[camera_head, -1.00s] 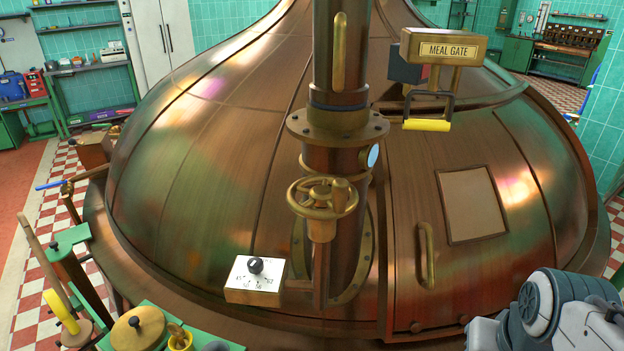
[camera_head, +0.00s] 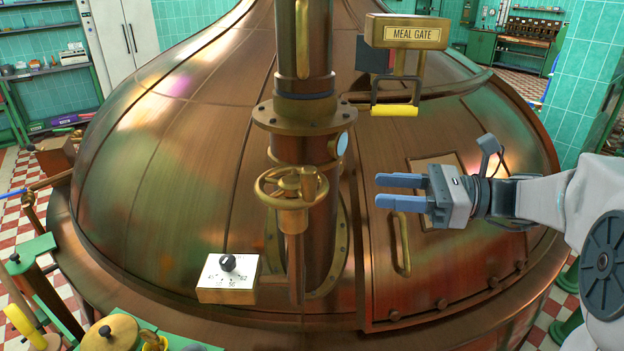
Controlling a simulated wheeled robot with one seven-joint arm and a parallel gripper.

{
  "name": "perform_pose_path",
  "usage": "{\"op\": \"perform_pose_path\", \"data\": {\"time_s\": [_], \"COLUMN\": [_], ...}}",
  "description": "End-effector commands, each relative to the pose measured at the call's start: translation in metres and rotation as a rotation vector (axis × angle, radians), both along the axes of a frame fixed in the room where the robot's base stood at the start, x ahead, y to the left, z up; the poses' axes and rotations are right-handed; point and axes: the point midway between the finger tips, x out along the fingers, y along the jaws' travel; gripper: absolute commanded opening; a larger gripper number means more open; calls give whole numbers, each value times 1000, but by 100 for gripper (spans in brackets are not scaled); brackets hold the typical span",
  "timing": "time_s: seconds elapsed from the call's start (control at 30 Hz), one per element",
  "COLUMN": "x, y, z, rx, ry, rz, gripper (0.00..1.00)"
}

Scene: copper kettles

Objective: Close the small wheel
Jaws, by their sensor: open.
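The small wheel (camera_head: 291,187) is a brass handwheel on the front of the vertical copper pipe (camera_head: 304,130), at the middle of the head view. My gripper (camera_head: 378,191) is to the right of the wheel, with its two blue fingers pointing left towards it. The fingers are apart with nothing between them. A clear gap separates the fingertips from the wheel rim. How far the wheel is turned cannot be told.
A white dial box (camera_head: 228,278) with a black knob sits below left of the wheel. The MEAL GATE sign (camera_head: 415,33) and its yellow-gripped handle (camera_head: 394,110) hang above my gripper. A brass door handle (camera_head: 401,243) is below it. The copper kettle (camera_head: 180,170) fills the background.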

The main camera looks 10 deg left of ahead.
Motion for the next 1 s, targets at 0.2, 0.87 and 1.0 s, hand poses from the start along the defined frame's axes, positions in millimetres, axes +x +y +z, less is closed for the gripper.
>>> {"op": "perform_pose_path", "data": {"time_s": [0.2,0.87,1.0], "x": [3,-1,-1], "y": [16,131,136], "z": [5,4,4], "rx": [28,24,25], "ry": [14,14,13], "rz": [0,-4,-5], "gripper": [44,44,44]}}
